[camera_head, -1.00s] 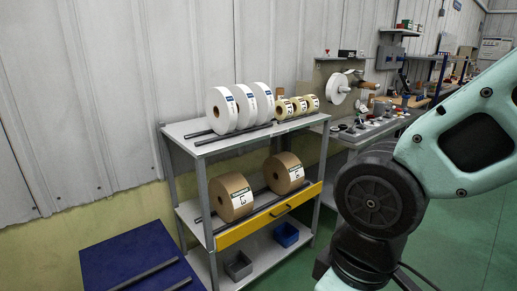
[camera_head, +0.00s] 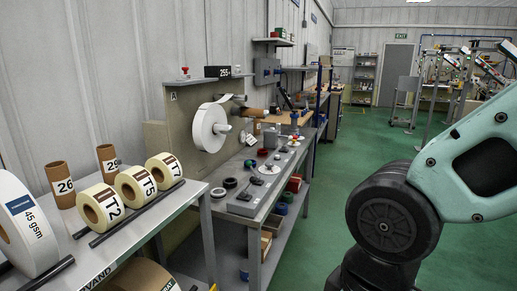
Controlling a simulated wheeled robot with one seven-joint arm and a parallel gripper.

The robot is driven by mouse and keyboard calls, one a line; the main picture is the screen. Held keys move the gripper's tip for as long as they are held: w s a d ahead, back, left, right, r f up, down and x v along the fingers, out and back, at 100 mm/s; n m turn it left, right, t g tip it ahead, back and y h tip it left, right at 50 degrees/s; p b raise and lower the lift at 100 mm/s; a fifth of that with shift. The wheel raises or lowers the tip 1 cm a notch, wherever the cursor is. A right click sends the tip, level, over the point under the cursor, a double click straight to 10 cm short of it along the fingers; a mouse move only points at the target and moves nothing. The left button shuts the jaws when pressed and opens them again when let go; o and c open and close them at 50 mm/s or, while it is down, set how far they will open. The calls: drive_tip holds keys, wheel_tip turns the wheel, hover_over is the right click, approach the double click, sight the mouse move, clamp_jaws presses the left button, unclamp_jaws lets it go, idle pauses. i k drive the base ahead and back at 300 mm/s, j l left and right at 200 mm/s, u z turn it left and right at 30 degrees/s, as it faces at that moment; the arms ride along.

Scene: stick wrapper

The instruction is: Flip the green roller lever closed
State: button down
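The stick wrapper machine (camera_head: 178,124) stands on a grey bench left of centre, with a beige upright panel marked A. A large white roll (camera_head: 209,128) is mounted on its front, and a brown cardboard core (camera_head: 253,112) sits to the right of it. Several small dark, red and white parts lie along the bench top. I cannot make out a green roller lever among them. My gripper is out of view; only part of my arm shows at the right.
A grey shelf (camera_head: 104,267) at the lower left holds a large white roll (camera_head: 25,225), cream rolls including T2 (camera_head: 100,208), and brown cores (camera_head: 61,184). The grey bench (camera_head: 285,172) runs back along the wall. Green floor (camera_head: 325,222) is open to its right.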

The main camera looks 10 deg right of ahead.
sight(249, 163)
drive_tip(key=i+l+u, duration=0.15)
drive_tip(key=i+u, duration=0.15)
drive_tip(key=i, duration=0.3)
drive_tip(key=i+l+u, duration=0.35)
drive_tip(key=i, duration=0.2)
drive_tip(key=i+l+u, duration=0.3)
drive_tip(key=i, duration=0.25)
drive_tip(key=l, duration=0.1)
